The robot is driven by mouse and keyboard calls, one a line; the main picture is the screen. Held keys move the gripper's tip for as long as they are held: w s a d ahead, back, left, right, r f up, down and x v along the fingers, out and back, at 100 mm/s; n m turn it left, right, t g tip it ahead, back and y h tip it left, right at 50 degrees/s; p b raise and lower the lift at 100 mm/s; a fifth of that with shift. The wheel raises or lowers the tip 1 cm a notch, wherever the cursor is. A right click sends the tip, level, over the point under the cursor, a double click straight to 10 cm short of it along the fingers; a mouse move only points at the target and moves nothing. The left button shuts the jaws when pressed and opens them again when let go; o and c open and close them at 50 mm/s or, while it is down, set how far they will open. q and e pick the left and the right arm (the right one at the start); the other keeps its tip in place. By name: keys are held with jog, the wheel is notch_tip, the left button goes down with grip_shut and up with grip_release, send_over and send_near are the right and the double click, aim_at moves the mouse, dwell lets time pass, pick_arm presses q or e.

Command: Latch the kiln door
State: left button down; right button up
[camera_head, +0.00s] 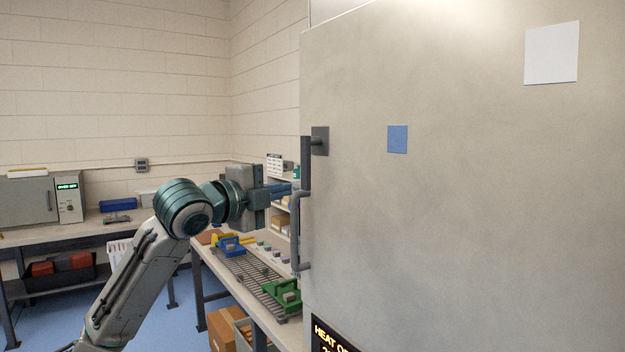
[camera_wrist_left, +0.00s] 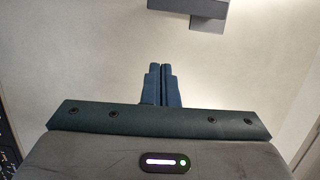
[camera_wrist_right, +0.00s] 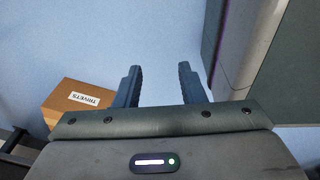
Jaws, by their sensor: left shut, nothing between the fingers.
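The kiln door (camera_head: 440,220) is a large pale grey panel filling the right of the head view. A dark grey latch lever (camera_head: 305,165) hangs down at its left edge from a square mount (camera_head: 320,140). A grey pull handle (camera_head: 295,232) is below it. My left gripper (camera_head: 290,189) is shut and empty, its fingertips beside the lever's lower end; contact cannot be told. In the left wrist view its closed fingers (camera_wrist_left: 162,84) are before the pale surface, with a dark grey part (camera_wrist_left: 188,5) above. My right gripper (camera_wrist_right: 160,80) is open and empty above the floor.
A small oven (camera_head: 28,201) is on the far left bench. A cardboard box marked TRIVETS (camera_wrist_right: 75,102) is near my right gripper.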

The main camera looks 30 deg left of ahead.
aim_at(304, 178)
pick_arm(q)
jog(key=shift+s+d+r, duration=0.2)
jog(key=shift+s+r, duration=0.1)
jog(key=shift+r, duration=0.1)
jog(key=shift+w, duration=0.1)
pick_arm(e)
jog(key=shift+r, duration=0.1)
